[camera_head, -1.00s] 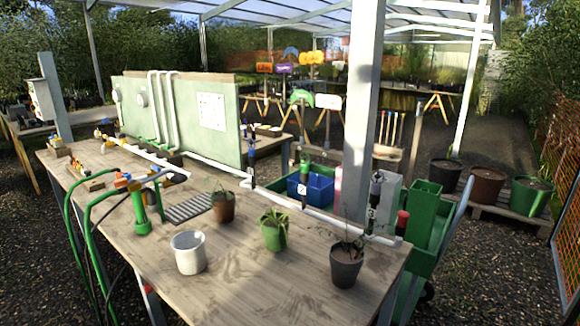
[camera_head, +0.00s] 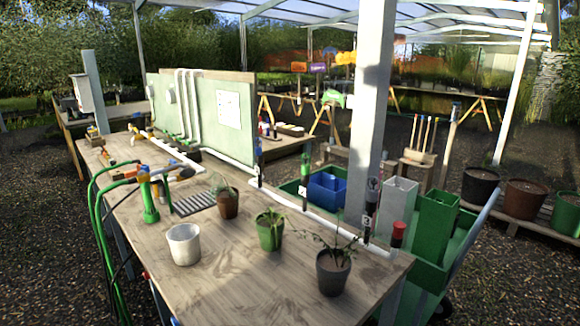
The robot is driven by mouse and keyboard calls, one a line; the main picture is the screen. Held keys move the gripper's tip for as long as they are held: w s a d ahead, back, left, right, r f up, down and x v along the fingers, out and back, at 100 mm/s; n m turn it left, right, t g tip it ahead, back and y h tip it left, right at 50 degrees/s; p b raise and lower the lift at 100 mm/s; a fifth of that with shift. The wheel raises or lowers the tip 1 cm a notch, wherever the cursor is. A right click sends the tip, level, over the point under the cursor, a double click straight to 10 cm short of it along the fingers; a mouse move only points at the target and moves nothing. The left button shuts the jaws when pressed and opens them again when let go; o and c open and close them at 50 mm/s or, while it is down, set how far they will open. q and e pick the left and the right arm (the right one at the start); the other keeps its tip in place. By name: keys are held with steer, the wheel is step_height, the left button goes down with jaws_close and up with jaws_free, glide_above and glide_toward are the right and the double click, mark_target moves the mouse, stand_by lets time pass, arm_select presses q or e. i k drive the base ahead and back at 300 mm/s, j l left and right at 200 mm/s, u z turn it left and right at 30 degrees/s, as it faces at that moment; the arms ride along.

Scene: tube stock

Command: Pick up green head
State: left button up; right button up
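A green head (camera_head: 149,203) stands upright on the left part of the wooden bench (camera_head: 235,285), with a yellow and blue fitting at its top. A dark nozzle-like piece (camera_head: 183,174) reaches right from near that top. Green hoses (camera_head: 97,215) loop over the bench's left edge beside it. I cannot tell whether the head is joined to them. Neither of my grippers is in view, and nothing is seen touching the head.
A white pot (camera_head: 184,244), a brown plant pot (camera_head: 227,203), a green plant pot (camera_head: 269,230) and a dark plant pot (camera_head: 333,270) stand on the bench. A slatted grate (camera_head: 193,204) lies behind the white pot. White pipe (camera_head: 290,203) runs along the far edge. The bench's front is clear.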

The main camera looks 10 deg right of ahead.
mark_target(306, 168)
steer(key=i+l+u, duration=0.1)
steer(key=l+u, duration=0.25)
steer(key=l, duration=0.15)
steer(key=l+u, duration=0.75)
steer(key=l, duration=0.3)
